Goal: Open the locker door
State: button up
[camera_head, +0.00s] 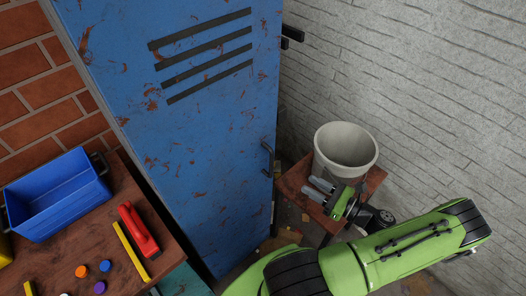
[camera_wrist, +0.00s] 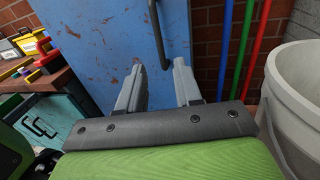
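The blue locker (camera_head: 200,130) with rust patches stands upright in the middle of the head view, and its door looks shut. A dark bar handle (camera_head: 268,158) sits on the door's right side. My gripper (camera_head: 310,188) is right of the handle, apart from it, with two grey fingers spread. In the wrist view the fingers (camera_wrist: 158,70) are open and empty, pointing at the locker door (camera_wrist: 105,40). The handle (camera_wrist: 158,35) lies beyond the fingertips, between the two finger lines. Its upper end is cut off by the frame.
A grey-white bucket (camera_head: 346,148) stands on a small wooden table (camera_head: 375,177) close behind my gripper; it also shows at the wrist view's right edge (camera_wrist: 290,100). A wooden workbench (camera_head: 125,190) at left holds a blue bin (camera_head: 58,198) and a red tool (camera_head: 138,230). Coloured poles (camera_wrist: 243,50) stand beyond.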

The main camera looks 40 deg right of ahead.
send_over(270, 175)
jog(key=shift+w+d+b, duration=0.2)
jog(key=shift+d+b, duration=0.1)
jog(key=shift+b, duration=0.05)
grip_shut()
